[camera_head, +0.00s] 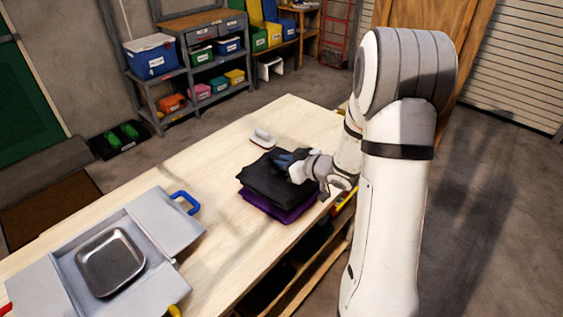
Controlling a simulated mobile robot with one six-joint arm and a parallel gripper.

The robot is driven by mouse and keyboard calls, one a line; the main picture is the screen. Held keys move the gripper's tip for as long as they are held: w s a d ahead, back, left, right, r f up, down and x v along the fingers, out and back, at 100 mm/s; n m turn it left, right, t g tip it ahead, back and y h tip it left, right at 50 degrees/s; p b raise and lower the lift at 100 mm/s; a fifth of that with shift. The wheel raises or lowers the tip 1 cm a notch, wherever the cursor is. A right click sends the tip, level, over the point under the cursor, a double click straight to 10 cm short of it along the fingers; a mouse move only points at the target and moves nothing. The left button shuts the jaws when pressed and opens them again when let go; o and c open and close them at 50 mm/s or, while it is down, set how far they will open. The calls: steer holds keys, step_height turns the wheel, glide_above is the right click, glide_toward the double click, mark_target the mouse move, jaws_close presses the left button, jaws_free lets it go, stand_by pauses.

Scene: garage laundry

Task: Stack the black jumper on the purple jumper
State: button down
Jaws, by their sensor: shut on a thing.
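The black jumper (268,182) is a folded dark bundle at the right part of the wooden table. It lies over the purple jumper (291,214), whose purple edge shows beneath it along the front and right. The two look roughly lined up, and most of the purple jumper is hidden. My gripper (286,160) is at the upper right of the black jumper and is shut on it. The fingertips are small and dark against the black cloth. Whether the black jumper bears fully on the purple one cannot be told.
The wooden table (215,165) has free room left of the jumpers. An iron-like white and red object (262,138) stands just behind them. A grey open case (160,222) with a metal tray (111,262) and a blue handle (186,202) lies at the front left. Shelves (190,50) stand behind.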

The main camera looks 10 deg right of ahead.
steer(key=shift+f, duration=0.3)
steer(key=c, duration=1.3)
jaws_free()
steer(key=shift+r, duration=0.1)
